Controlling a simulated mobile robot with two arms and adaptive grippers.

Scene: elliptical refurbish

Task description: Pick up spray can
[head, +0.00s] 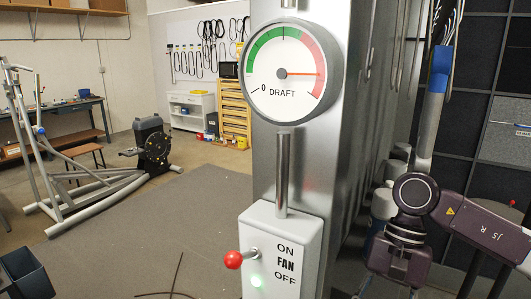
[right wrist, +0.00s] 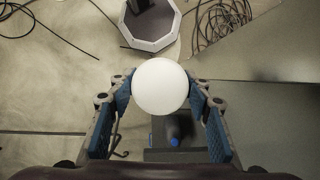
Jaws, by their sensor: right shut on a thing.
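In the right wrist view my right gripper (right wrist: 163,92) has its two blue-padded fingers on either side of a white round thing (right wrist: 160,86). It is shut on this thing. Only its smooth round face shows, so I cannot tell whether it is the spray can seen end-on. No spray can is recognisable in the head view. My left gripper is in neither view.
A metal column with a draft gauge (head: 289,70) and fan switch box (head: 279,250) stands close in front. An exercise machine (head: 153,148) is at the left. In the wrist view, an octagonal container (right wrist: 151,44) and coiled cable (right wrist: 222,22) lie below. The grey mat (head: 190,220) has clear room.

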